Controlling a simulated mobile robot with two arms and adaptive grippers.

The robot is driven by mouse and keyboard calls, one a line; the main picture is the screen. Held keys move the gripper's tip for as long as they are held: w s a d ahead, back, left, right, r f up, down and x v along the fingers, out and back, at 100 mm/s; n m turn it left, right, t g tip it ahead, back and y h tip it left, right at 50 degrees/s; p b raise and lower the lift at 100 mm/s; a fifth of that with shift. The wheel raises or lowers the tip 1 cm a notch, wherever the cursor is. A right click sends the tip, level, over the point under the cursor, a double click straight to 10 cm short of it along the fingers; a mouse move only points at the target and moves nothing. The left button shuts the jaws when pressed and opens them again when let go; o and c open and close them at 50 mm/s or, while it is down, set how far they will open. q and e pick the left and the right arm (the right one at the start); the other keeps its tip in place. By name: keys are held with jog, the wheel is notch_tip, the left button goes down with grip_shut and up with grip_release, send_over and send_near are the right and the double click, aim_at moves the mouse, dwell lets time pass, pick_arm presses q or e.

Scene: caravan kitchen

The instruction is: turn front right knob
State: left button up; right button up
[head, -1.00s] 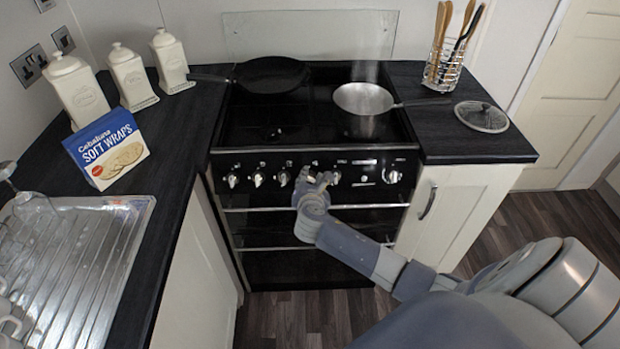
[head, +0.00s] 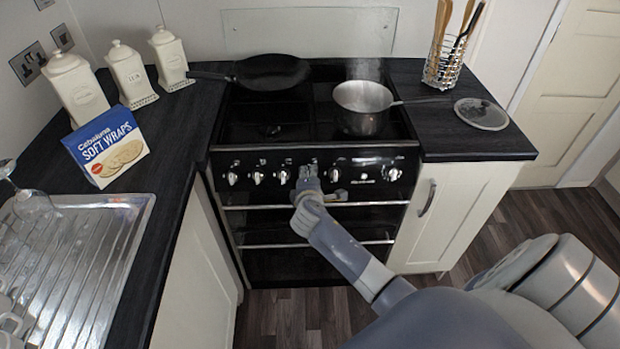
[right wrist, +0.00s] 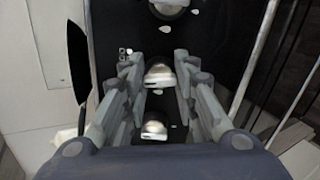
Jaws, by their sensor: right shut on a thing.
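The black stove front (head: 355,165) carries a row of silver knobs below the hob. The far right knob (head: 392,174), the knob just right of my gripper (head: 334,174) and several knobs to its left, such as this one (head: 283,176), stay clear of it. My right gripper (head: 308,176) is at the middle of the row and hides the knob behind it in the head view. Another knob (right wrist: 154,130) shows lower down, between the finger bases. My left gripper is not in view.
A saucepan (head: 362,117) and a dark frying pan (head: 272,72) sit on the hob. A glass lid (head: 481,113) and a utensil holder (head: 443,65) stand on the right counter. Oven handle bars (head: 268,245) run below the knobs.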

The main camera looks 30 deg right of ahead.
jog(key=shift+m, duration=0.9)
jog(key=o, duration=1)
jog(key=shift+d, duration=0.1)
jog(key=shift+o, duration=0.2)
jog(key=v, duration=1.2)
